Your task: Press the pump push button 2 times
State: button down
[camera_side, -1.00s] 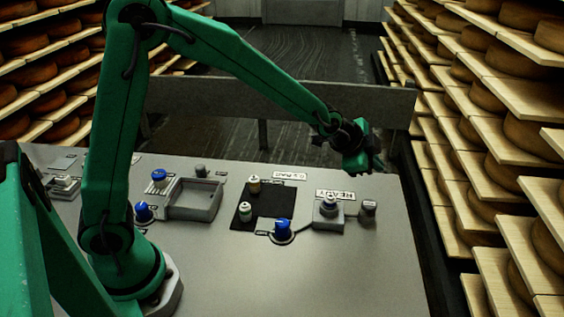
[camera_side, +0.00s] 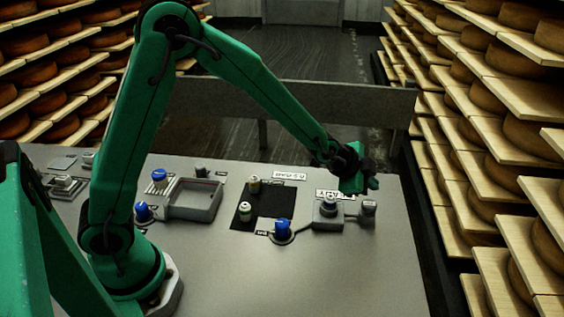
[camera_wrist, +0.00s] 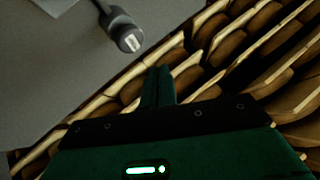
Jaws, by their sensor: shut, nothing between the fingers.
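My gripper (camera_side: 358,185) is shut and empty, above the far right of the grey panel, beside the right-hand button box. In the wrist view its shut fingers (camera_wrist: 160,85) point toward the panel's edge. A round push button (camera_side: 328,203) sits on a grey box at the right, with a white label partly hidden behind my gripper. Another button (camera_side: 63,182) sits on a box at the far left. The labels are too small to tell which button is the pump's. My gripper appears apart from both.
A grey cylinder (camera_side: 369,208) stands right of the right-hand box; one also shows in the wrist view (camera_wrist: 128,40). Blue knobs (camera_side: 282,228), a tray (camera_side: 194,214) and a black pad (camera_side: 262,222) with two small cylinders are nearby. Cheese shelves (camera_side: 500,150) stand beyond the right edge. The front panel is clear.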

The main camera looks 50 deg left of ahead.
aim_at(371, 202)
jog(key=shift+f, duration=1.55)
jog(key=shift+f, duration=1.35)
dwell(2.5)
jog(key=shift+r, duration=1.35)
jog(key=shift+r, duration=0.1)
jog(key=shift+r, duration=2.4)
